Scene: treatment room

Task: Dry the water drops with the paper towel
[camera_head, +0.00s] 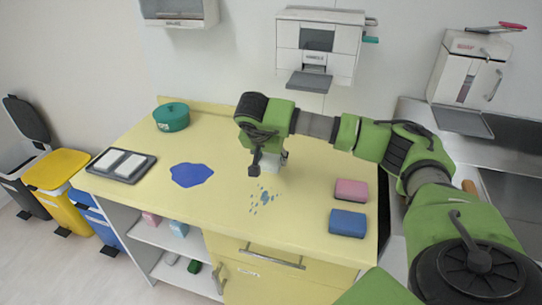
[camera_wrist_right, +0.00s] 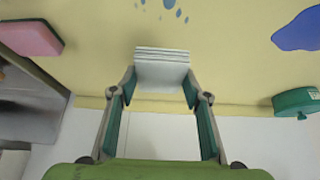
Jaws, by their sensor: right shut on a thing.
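My right gripper (camera_head: 268,163) is just behind the drops, above the counter. In the right wrist view its fingers (camera_wrist_right: 161,92) are shut on a folded white paper towel (camera_wrist_right: 161,72). The towel is mostly hidden behind the gripper in the head view. I cannot tell whether it touches the counter. My left gripper is not in view.
A tray with white pads (camera_head: 150,157) and a green pot (camera_head: 171,117) stand at the left. A pink sponge (camera_head: 351,190) and a blue sponge (camera_head: 347,223) lie at the right.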

